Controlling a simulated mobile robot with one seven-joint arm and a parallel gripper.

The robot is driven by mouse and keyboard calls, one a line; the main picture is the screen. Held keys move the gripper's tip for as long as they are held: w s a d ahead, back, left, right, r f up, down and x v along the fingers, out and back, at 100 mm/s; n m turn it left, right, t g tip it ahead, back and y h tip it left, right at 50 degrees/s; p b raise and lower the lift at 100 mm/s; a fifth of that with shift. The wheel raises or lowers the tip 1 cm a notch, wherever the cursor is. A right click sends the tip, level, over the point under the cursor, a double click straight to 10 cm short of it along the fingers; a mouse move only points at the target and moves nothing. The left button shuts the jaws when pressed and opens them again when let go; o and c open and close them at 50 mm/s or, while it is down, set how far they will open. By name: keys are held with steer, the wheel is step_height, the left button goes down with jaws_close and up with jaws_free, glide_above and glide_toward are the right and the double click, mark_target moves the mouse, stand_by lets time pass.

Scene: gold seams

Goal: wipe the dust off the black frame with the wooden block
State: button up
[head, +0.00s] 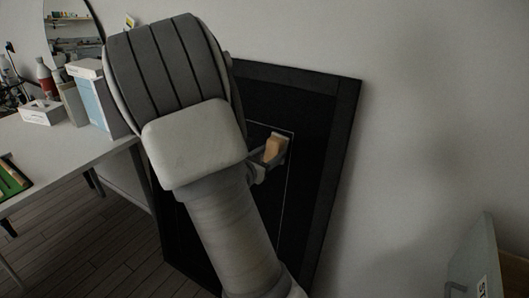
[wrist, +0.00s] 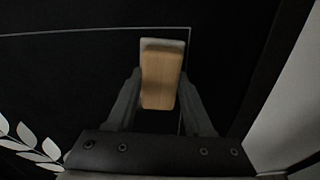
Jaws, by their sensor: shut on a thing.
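The black frame (head: 335,150) leans against the wall, with a thin pale line inside its wide dark border. It also fills most of the wrist view (wrist: 60,70). The wooden block (head: 273,148) is light brown with a paler layer on its far side. My gripper (wrist: 160,95) is shut on the wooden block (wrist: 160,75), with one finger on each side. The block is in front of the frame's dark inner area, near a corner of the pale line. I cannot tell whether it touches the surface. No dust is clearly visible. My arm hides the frame's left part.
A grey table (head: 60,150) at the left holds boxes (head: 92,95), a red bottle (head: 46,76) and a green tray (head: 12,177). A round mirror (head: 75,30) is behind it. A pale panel (head: 478,262) stands at the lower right. White leaf shapes (wrist: 30,140) show at lower left.

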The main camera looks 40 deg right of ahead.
steer(key=shift+s+d+b, duration=0.15)
steer(key=shift+s+d, duration=0.1)
steer(key=shift+s, duration=0.4)
steer(key=shift+s+d+b, duration=0.2)
steer(key=shift+s+d, duration=0.05)
steer(key=shift+s, duration=0.35)
steer(key=shift+s+d+b, duration=0.15)
steer(key=shift+s+d, duration=0.1)
steer(key=shift+s, duration=0.4)
steer(key=f+p+v, duration=0.1)
steer(key=p+v, duration=0.1)
steer(key=v, duration=0.4)
steer(key=shift+r, duration=0.5)
steer(key=shift+a, duration=0.15)
steer(key=b+v, duration=0.2)
steer(key=b, duration=0.2)
steer(key=shift+s+a, duration=0.15)
steer(key=shift+a, duration=0.2)
